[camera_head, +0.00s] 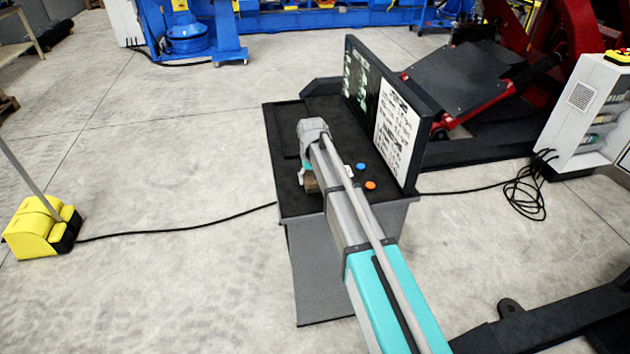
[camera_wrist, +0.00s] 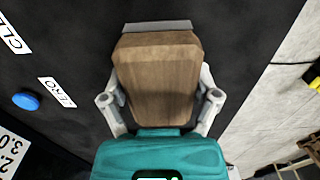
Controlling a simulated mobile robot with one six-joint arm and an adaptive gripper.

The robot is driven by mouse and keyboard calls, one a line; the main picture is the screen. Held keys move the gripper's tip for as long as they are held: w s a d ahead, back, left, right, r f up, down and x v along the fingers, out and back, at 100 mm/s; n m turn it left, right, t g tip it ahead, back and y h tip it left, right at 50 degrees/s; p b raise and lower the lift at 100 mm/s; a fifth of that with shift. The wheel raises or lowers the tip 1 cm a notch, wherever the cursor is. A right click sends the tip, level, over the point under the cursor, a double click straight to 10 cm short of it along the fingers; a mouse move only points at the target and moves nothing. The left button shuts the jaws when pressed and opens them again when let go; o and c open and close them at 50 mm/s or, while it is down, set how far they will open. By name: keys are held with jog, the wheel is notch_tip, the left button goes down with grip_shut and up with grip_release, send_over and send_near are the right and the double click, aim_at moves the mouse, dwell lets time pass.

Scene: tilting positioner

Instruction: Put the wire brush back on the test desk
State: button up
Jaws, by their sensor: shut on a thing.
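The wire brush shows in the wrist view as a brown wooden block (camera_wrist: 158,62) with a grey strip along its far edge. My gripper (camera_wrist: 159,88) is shut on it, one finger on each side. In the head view a small brown part of the brush (camera_head: 311,184) shows below my gripper (camera_head: 308,178), over the dark top of the test desk (camera_head: 289,206). My arm hides part of the desk top. I cannot tell whether the brush touches the desk or hangs just above it.
An upright screen panel (camera_head: 384,112) stands along the desk's right side. A blue button (camera_head: 361,166) and an orange button (camera_head: 370,185) lie right of my arm. A red and black machine (camera_head: 470,85) stands behind. A cable (camera_head: 180,229) crosses the floor to a yellow box (camera_head: 38,228).

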jog(key=shift+f, duration=0.15)
jog(key=o, duration=0.8)
notch_tip(320, 180, up, 12)
jog(key=p, duration=1.2)
jog(key=shift+r, duration=0.2)
dwell(0.5)
